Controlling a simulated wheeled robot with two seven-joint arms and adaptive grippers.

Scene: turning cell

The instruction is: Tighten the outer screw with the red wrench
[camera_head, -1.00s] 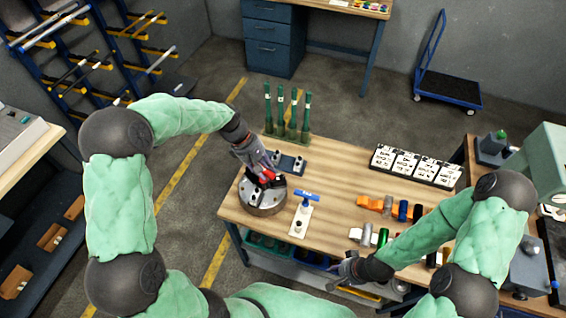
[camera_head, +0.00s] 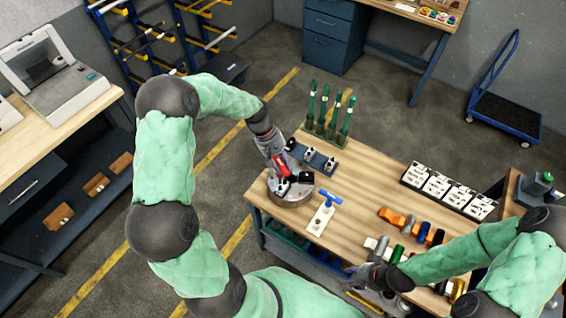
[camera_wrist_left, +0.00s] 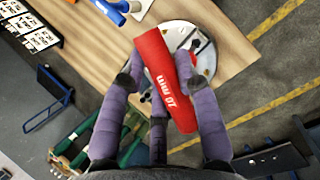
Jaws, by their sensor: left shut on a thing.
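My left gripper also shows in the head view (camera_head: 280,165), over the far left part of the round metal chuck (camera_head: 291,196). The chuck also shows behind the wrench in the left wrist view (camera_wrist_left: 206,62). The wrench's working end and the outer screw cannot be made out, so I cannot tell if they touch. My right gripper (camera_head: 362,276) is low by the table's front edge; its fingers are too small to read.
A blue T-handle key (camera_head: 328,198) stands on a white block right of the chuck. Green-handled tools (camera_head: 328,112) stand in a rack behind it. White labelled trays (camera_head: 450,190) and several coloured cylinders (camera_head: 412,226) occupy the right side. Bare wood (camera_head: 365,190) lies between.

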